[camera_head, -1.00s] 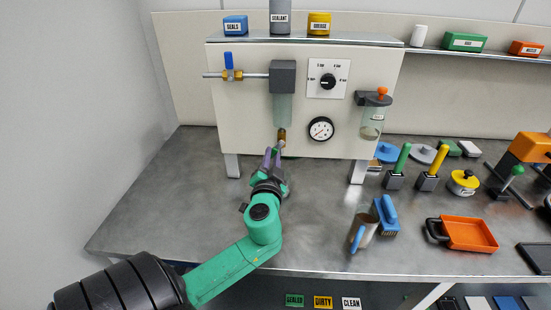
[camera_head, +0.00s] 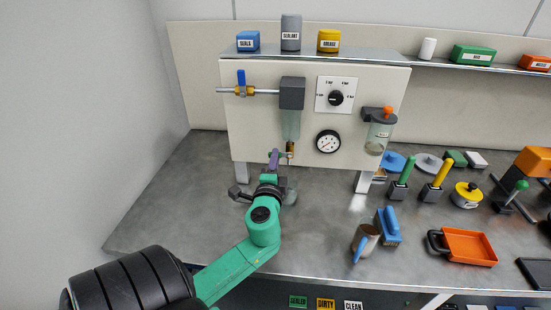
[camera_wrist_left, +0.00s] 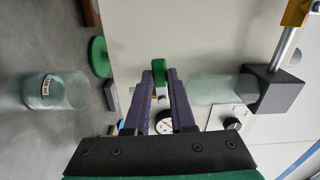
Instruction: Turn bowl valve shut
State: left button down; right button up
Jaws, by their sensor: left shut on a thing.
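The bowl valve is a small brass fitting (camera_head: 290,147) under the clear filter bowl (camera_head: 291,125) on the front of the cream panel. Its green handle (camera_wrist_left: 160,78) shows between my fingers in the left wrist view. My left gripper (camera_head: 275,156) is at the valve, just left of the brass fitting and below the bowl. Its purple fingers (camera_wrist_left: 161,92) are shut on the green handle. In the head view the fingers hide most of the handle, so its angle is hard to tell. My right gripper is not in view.
A clear labelled jar (camera_wrist_left: 55,91) stands on the bench beside my gripper. A blue-handled valve (camera_head: 241,80) sits on the pipe at the panel's upper left. The gauge (camera_head: 327,141) and knob (camera_head: 336,98) are to the right. The bench's left side is bare.

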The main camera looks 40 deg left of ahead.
pick_arm(q)
jog(key=shift+m, duration=0.6)
jog(key=c, duration=0.8)
grip_release()
jog(key=shift+d+r, duration=0.1)
jog(key=shift+r, duration=0.05)
jog(key=shift+o, duration=0.2)
jog(key=shift+s, duration=0.1)
jog(key=b+v, duration=0.3)
jog(key=v, duration=1.1)
jog(key=shift+s+d+b, duration=0.15)
jog(key=shift+d+b, duration=0.05)
jog(key=shift+b, duration=0.15)
